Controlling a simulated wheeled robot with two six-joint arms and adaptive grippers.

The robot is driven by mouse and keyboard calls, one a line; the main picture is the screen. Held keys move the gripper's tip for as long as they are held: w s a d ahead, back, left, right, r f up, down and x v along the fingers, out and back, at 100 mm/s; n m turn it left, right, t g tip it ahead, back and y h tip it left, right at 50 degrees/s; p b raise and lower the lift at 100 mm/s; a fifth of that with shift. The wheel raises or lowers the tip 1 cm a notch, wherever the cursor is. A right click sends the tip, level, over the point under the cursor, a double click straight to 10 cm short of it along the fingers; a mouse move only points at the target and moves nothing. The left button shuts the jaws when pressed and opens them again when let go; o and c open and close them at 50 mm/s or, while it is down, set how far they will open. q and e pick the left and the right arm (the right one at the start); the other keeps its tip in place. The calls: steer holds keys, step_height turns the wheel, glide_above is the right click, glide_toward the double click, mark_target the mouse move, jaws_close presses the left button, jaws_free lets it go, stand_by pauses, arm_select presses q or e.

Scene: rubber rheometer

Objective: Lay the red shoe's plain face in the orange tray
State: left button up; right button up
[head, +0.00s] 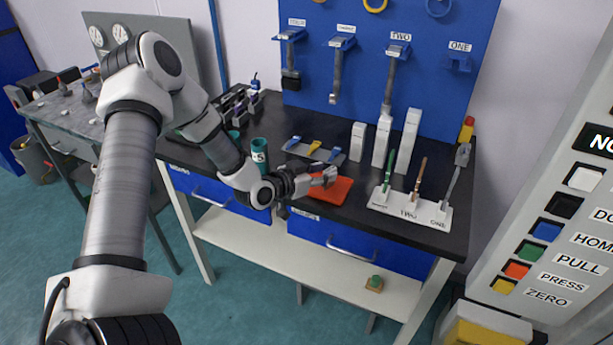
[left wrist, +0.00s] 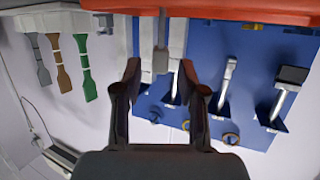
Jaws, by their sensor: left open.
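The orange tray (head: 333,191) lies flat near the front edge of the black bench, and its edge fills the top of the left wrist view (left wrist: 235,14). My left gripper (head: 327,177) is low over the tray, pointing right in the head view. In the left wrist view (left wrist: 160,68) its two fingers stand apart with nothing held between them. I cannot make out a red shoe for sure; any red piece on the tray would be hard to tell from the tray's colour. My right gripper is not in view.
A holder with blue and yellow pieces (head: 314,149) lies behind the tray. White blocks (head: 382,139) and a white stand with upright strips (head: 408,210) are to the right. A green cup (head: 259,151) stands left. Tools hang on the blue board (head: 430,90).

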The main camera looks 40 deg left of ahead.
arm_select(q)
steer(key=r+p+v, duration=0.1)
steer(key=p+v, duration=0.2)
steer(key=v, duration=0.5)
steer(key=s+d+f+n+g, duration=0.1)
steer(key=s+d+f+g, duration=0.35)
steer(key=f, duration=0.25)
steer(key=s+d+f+g, duration=0.4)
steer(key=s+d+f, duration=0.2)
steer(key=f, duration=0.1)
steer(key=s+d+f+g+y, duration=0.1)
steer(key=s+d+f+g, duration=0.1)
steer(key=s, duration=0.6)
steer(key=s+d+f+n+g+y, duration=0.1)
steer(key=s+d+f+g, duration=0.2)
steer(key=s+f, duration=0.3)
steer(key=s+g, duration=0.1)
steer(key=s, duration=0.1)
steer(key=shift+s+d+y, duration=0.2)
steer(key=shift+s+y, duration=0.1)
steer(key=shift+s, duration=0.1)
steer(key=shift+f, duration=0.15)
